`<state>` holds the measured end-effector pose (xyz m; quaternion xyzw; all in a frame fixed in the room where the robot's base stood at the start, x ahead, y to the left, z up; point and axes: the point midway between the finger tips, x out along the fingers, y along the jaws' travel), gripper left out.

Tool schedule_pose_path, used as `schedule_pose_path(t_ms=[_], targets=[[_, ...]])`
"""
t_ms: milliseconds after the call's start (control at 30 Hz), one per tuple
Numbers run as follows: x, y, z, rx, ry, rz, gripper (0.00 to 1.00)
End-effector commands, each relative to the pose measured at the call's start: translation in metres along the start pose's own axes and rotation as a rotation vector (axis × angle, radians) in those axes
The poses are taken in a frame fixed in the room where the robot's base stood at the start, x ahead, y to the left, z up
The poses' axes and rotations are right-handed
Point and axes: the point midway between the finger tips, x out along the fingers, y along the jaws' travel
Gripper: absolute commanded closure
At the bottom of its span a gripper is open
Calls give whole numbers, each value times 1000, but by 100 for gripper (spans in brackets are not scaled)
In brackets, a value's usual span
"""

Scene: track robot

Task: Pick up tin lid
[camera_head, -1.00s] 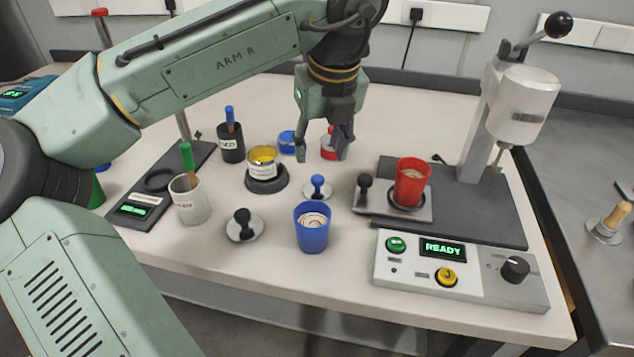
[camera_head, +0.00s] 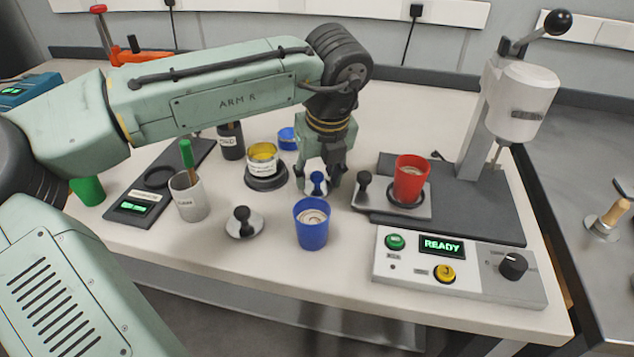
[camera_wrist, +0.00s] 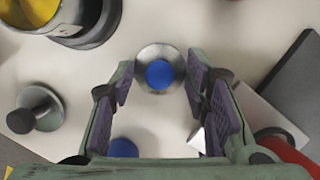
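A flat metal disc with a blue knob (camera_head: 317,187) lies on the table right of the yellow tin (camera_head: 262,160). A similar disc with a black knob (camera_head: 244,226) lies further left and nearer the front. No label shows which one is the tin lid. My gripper (camera_head: 319,180) is low over the blue-knobbed disc, its fingers on either side. In the wrist view the blue-knobbed disc (camera_wrist: 160,72) shows between the tips of the spread, empty fingers. The black-knobbed disc (camera_wrist: 37,108) is at the left there. Whether any finger touches the disc cannot be told.
A blue cup (camera_head: 311,232) stands just in front of the blue-knobbed disc. A red cup (camera_head: 410,176) stands in the lever press (camera_head: 470,200) at right. A grey cup (camera_head: 190,203) stands at left.

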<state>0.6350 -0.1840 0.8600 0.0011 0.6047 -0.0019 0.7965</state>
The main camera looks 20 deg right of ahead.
Motion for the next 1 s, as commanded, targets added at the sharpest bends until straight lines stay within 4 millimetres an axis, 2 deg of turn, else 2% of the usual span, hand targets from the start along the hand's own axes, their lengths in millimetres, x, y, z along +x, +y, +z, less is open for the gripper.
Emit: schedule_pose_path(t_ms=[67,600,867,1000], targets=[[0,0,0,0,0,0,65],[0,0,0,0,0,-1,100],[-2,0,0,-1,0,-1,100],[-9,0,3,-1,0,-1,100]])
